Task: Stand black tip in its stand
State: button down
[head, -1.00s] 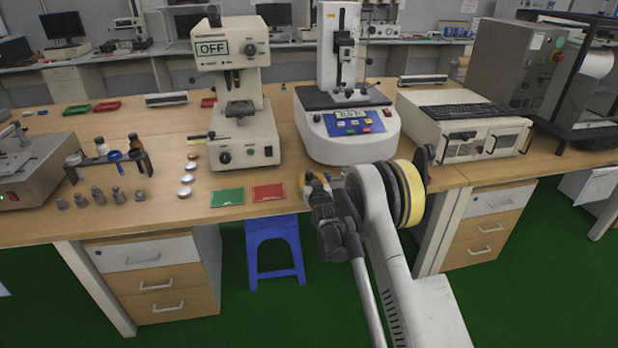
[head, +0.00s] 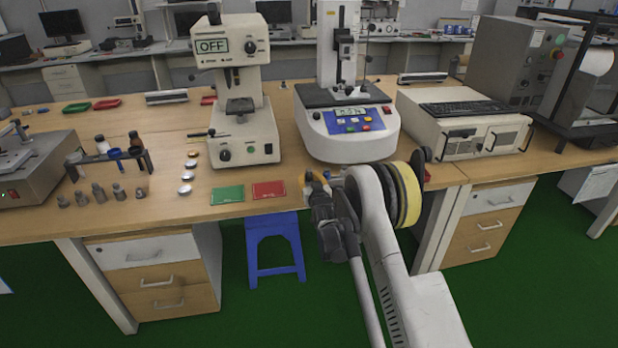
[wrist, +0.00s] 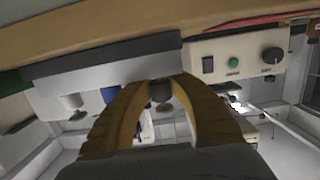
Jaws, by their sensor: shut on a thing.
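The tip's lower part is hard to make out. A dark rack (head: 107,157), apparently the stand, is on the left of the table and holds several tips, one with a blue top. My gripper is well to the right of it.
Several small grey pieces (head: 98,193) stand in front of the rack. Round discs (head: 186,176), a green tray (head: 227,195) and a red tray (head: 269,190) lie nearer the middle. A microscope-like tester (head: 237,90) and the white force tester (head: 345,130) stand behind. A blue stool (head: 274,240) is below.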

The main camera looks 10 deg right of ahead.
jog(key=shift+s+f, duration=0.1)
jog(key=shift+f, duration=0.3)
jog(key=c, duration=1.2)
grip_release()
jog(key=s+r, duration=0.2)
jog(key=s, duration=0.9)
jog(key=s+r+g, duration=0.4)
jog(key=s+r, duration=1)
jog(key=r, duration=0.3)
jog(key=s+g, duration=0.1)
jog(key=s, duration=0.8)
jog(key=s+g, duration=0.2)
jog(key=s, duration=0.8)
jog(key=s+g, duration=0.2)
jog(key=s, duration=0.8)
jog(key=shift+f, duration=0.4)
